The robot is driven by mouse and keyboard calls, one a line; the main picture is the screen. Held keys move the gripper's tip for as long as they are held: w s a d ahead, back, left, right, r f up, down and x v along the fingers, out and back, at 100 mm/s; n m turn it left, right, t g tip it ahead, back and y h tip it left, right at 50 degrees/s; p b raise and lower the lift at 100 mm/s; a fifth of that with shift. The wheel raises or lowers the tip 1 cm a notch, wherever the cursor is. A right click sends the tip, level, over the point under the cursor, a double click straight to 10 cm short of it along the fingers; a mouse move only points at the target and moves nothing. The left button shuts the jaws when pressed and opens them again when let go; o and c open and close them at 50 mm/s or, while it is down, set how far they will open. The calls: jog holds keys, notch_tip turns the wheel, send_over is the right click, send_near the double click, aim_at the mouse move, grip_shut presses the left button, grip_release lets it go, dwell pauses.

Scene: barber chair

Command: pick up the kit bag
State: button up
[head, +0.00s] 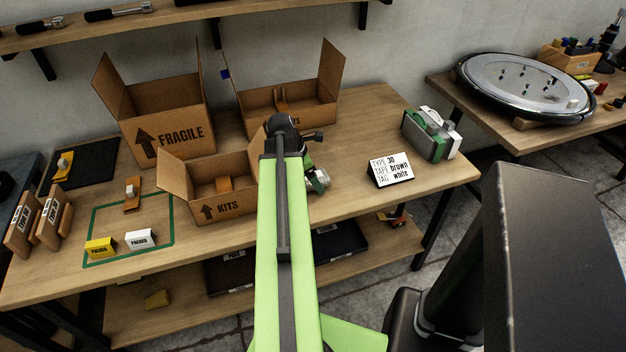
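No bag is labelled as the kit bag, so I cannot tell for certain which thing it is. A small brown piece with a white top (132,200) lies at the back edge of the green outline on the table. A similar yellow-brown piece (64,165) lies on the black mat at the left. Brown pieces show inside the open KITS box (225,208). My arm reaches over the table, right of that box. My gripper is mostly hidden behind the arm's dark end, and its fingers cannot be made out. A small grey and pale thing (318,181) shows beside the arm, unclear.
A FRAGILE box (168,125) and another open box (290,112) stand behind. A sign (390,168) reads type 30, tape brown, tag white. A green, grey and white item (428,135) stands at right. Yellow (100,248) and white (140,239) blocks lie in front.

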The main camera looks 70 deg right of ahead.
jog(key=c, duration=1.4)
jog(key=shift+o, duration=0.2)
notch_tip(320, 180, up, 11)
jog(key=p, duration=1.1)
